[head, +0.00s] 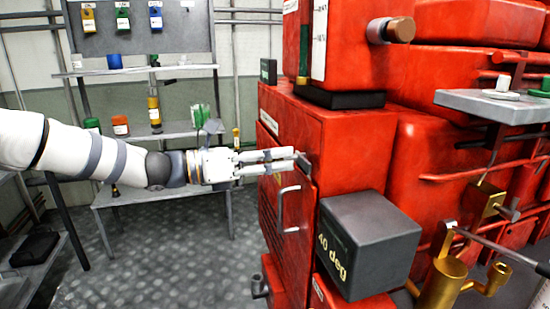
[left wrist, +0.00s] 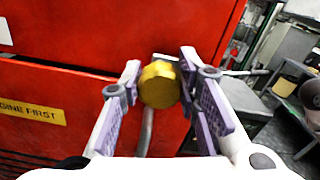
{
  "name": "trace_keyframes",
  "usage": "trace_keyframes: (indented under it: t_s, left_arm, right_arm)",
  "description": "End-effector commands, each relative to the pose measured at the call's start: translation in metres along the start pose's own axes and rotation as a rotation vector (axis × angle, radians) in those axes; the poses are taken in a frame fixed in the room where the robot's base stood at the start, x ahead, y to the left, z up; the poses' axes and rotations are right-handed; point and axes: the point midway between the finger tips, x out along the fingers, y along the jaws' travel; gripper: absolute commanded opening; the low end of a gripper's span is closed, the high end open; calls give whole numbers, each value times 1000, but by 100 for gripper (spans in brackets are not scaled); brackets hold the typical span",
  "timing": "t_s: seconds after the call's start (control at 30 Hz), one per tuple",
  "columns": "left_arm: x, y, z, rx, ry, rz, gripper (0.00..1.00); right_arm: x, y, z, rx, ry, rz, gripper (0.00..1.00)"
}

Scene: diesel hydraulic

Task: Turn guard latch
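The guard latch shows in the left wrist view as a round yellow knob (left wrist: 160,85) on the red cabinet front, with a grey piece behind its top edge. My left gripper (left wrist: 160,62) has one finger on each side of the knob, very near its edges. I cannot tell whether the pads touch it. In the head view my left gripper (head: 296,160) reaches from the left to the red cabinet's (head: 330,145) front. A small dark grey part (head: 304,166) shows at the fingertips. My right gripper is not in view.
A silver handle (head: 289,210) stands out below the gripper. A dark box marked "40 deg" (head: 366,245) juts out to the right. Red machinery and brass fittings (head: 442,283) fill the right side. Shelves (head: 140,132) stand behind my left arm; the floor (head: 170,255) below it is clear.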

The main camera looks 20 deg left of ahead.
Motion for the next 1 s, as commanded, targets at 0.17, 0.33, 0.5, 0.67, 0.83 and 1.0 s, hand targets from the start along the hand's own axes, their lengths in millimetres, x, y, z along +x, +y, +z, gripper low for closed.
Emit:
trace_keyframes:
  t_s: [0.17, 0.33, 0.5, 0.67, 0.83, 1.0]
  left_arm:
    - [0, 0, 0, 1, 0, 0, 2]
    - [0, 0, 0, 24, 0, -1, 2]
    - [0, 0, 0, 98, -1, 0, 2]
    - [0, 0, -1, 220, 0, 0, 2]
    - [0, -1, -1, 380, 0, 1, 2]
    - [0, -1, -2, 541, 0, 2, 2]
  right_arm:
    - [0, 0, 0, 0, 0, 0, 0]
    - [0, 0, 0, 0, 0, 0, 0]
    - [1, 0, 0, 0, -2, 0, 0]
    - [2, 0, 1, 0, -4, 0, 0]
    - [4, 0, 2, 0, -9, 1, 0]
    - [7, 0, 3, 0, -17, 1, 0]
